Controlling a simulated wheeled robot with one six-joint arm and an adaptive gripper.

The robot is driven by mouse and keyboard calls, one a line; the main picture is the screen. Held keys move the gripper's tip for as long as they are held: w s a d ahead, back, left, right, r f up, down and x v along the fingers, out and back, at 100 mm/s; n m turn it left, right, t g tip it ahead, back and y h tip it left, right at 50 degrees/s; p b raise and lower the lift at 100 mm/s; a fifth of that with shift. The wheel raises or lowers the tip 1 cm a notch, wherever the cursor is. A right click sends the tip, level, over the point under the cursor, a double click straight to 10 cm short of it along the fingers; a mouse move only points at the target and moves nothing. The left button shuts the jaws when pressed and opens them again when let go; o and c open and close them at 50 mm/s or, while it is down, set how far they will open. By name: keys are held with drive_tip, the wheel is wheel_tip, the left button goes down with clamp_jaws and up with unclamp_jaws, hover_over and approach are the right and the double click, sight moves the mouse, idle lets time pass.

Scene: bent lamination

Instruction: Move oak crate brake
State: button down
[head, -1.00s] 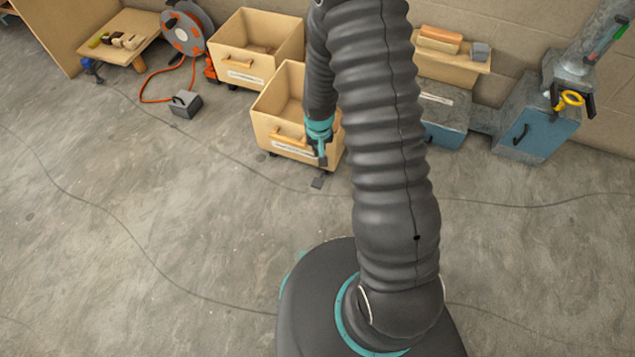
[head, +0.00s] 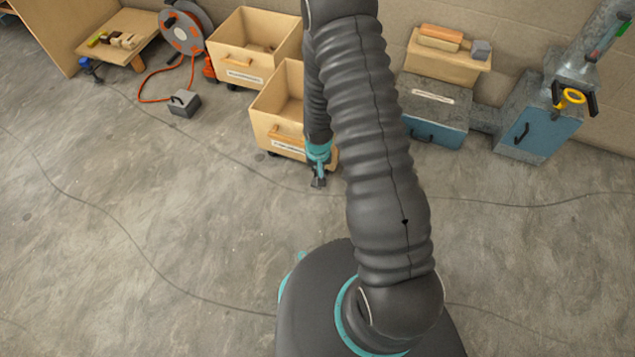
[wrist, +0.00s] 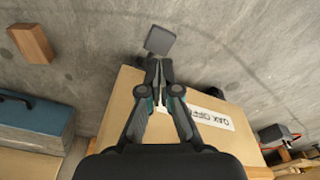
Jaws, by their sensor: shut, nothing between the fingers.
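The oak crate (head: 276,108) is a pale wooden open box with a front handle and a white label, standing on the floor in front of a similar crate. In the wrist view its label (wrist: 212,118) is partly readable as "OAK OFF…". A small dark grey plate (wrist: 160,40), perhaps the brake pedal, sits low beyond the crate's front edge. My gripper (wrist: 159,64) is shut and empty, with its fingertips right beside the plate. I cannot tell whether they touch. In the head view my gripper (head: 318,178) points down before the crate, and my arm hides the crate's right side.
A second crate (head: 238,68) stands behind. A cable reel (head: 184,35) and grey box (head: 185,103) with an orange cord are left. A blue metal chest (head: 433,125) is right. A brown block (wrist: 32,43) shows in the wrist view. The front floor is open.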

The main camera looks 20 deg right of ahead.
drive_tip(key=shift+w+f+b, duration=0.15)
drive_tip(key=shift+f+b, duration=0.9)
drive_tip(key=shift+f, duration=0.55)
drive_tip(key=shift+w+f+b, duration=0.15)
drive_tip(key=shift+f+b, duration=0.85)
drive_tip(key=shift+f, duration=0.55)
